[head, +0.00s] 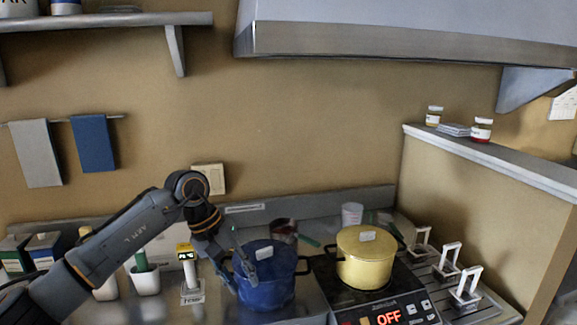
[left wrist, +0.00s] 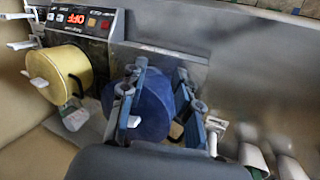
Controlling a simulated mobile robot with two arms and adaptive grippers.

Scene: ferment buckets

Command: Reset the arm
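My left gripper (head: 244,278) hangs from my left arm, pointing down in front of the blue pot's left part. In the left wrist view its two fingers (left wrist: 160,72) are spread, with nothing seen held between them. The blue lidded pot (head: 268,285) stands on the counter, left of the cooktop; it also shows behind the fingers in the left wrist view (left wrist: 153,108). Whether a finger touches the pot I cannot tell. The gripper hides part of the pot. My right gripper is not in view.
A yellow lidded pot (head: 365,258) sits on the cooktop (head: 385,305), whose display reads OFF. White-handled items (head: 447,262) stand right of it. A white stand (head: 192,282) and a pot holding something green (head: 146,280) are near my arm. A shelf (head: 110,20) is above left.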

